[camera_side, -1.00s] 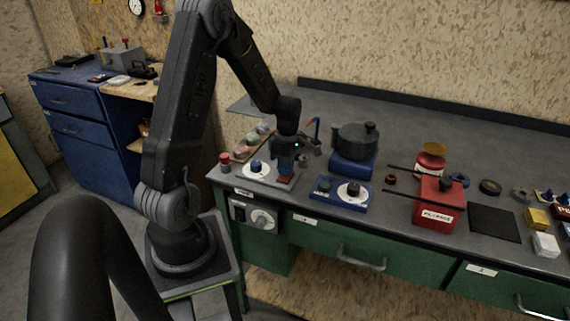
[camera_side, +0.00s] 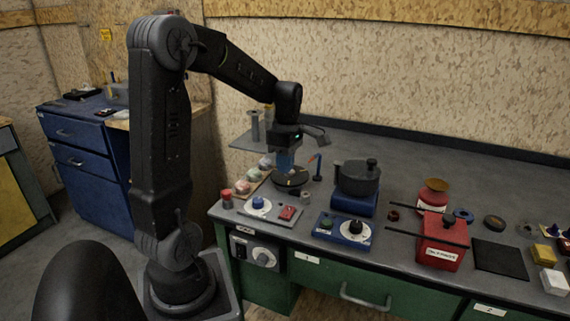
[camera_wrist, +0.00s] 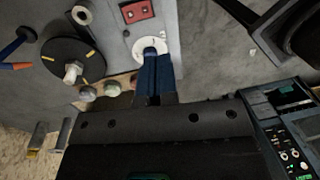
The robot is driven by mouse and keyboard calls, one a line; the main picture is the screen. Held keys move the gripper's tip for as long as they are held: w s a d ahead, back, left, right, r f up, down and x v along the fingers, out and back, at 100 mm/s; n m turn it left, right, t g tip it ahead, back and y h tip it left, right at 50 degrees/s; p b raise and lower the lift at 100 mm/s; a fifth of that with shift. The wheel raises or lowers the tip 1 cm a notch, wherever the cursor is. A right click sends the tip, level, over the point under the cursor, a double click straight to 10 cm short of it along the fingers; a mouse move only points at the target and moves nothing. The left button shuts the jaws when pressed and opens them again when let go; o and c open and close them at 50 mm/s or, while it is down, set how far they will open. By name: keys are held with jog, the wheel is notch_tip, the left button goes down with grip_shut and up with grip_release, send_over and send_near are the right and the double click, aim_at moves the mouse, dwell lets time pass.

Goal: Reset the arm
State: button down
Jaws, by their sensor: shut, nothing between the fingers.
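My gripper (camera_side: 285,168), with blue fingers, is shut and empty. In the side view it hangs above the bench, in front of a dark round disc (camera_side: 290,180) that it partly overlaps. In the wrist view its fingers (camera_wrist: 155,72) are together, pointing toward the grey switch panel. That panel (camera_side: 272,212) carries a blue knob (camera_side: 258,202) on a white dial and a red switch (camera_side: 289,212). In the wrist view the red switch (camera_wrist: 138,11) shows at the top, and the fingertips partly cover the white dial (camera_wrist: 150,46).
A dark pot (camera_side: 357,178) stands on a blue base right of my gripper. Several round pieces (camera_side: 250,178) lie at the left. The air above the bench is clear.

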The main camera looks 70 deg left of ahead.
jog(key=s+d+r+m+t, duration=0.2)
jog(key=d+m, duration=0.5)
jog(key=m, duration=0.2)
jog(key=s+d+r+m+t, duration=0.2)
jog(key=s+d+m, duration=0.1)
jog(key=d+m, duration=0.4)
jog(key=s+d+r+m+t+y, duration=0.1)
jog(key=s+d+r+m+t, duration=0.1)
jog(key=d+m, duration=0.6)
jog(key=shift+s+r+m+t, duration=0.3)
jog(key=shift+s+r+m, duration=0.35)
jog(key=shift+m, duration=0.85)
jog(key=shift+d, duration=0.1)
